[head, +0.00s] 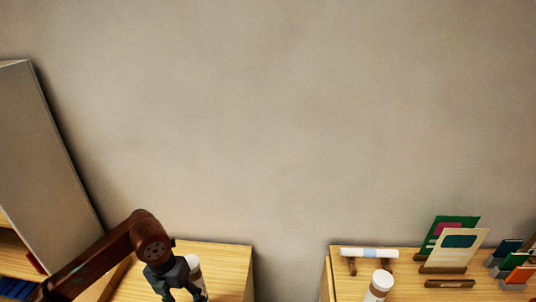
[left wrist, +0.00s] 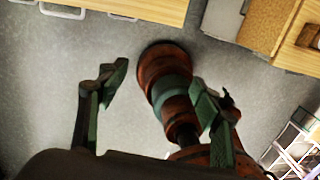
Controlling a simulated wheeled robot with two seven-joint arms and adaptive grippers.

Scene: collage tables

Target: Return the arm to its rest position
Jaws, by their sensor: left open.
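My left arm comes in from the left in the head view, with its red-brown links bent down over the left wooden table (head: 225,262). My left gripper (head: 184,295) points downward there, in front of a white cup with a brown band (head: 194,266), which it partly hides. I cannot tell from this view whether they touch. In the left wrist view my left gripper (left wrist: 160,88) has its two green-grey fingers spread wide, and I see no object held between them. Grey floor shows beyond the fingers. My right gripper is in neither view.
A right wooden table (head: 345,288) holds another white cup (head: 377,287), a white roll on a stand (head: 369,253), a cream card (head: 455,248) and a green card (head: 443,228). A tall grey panel (head: 45,160) stands at left. A gap separates the tables.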

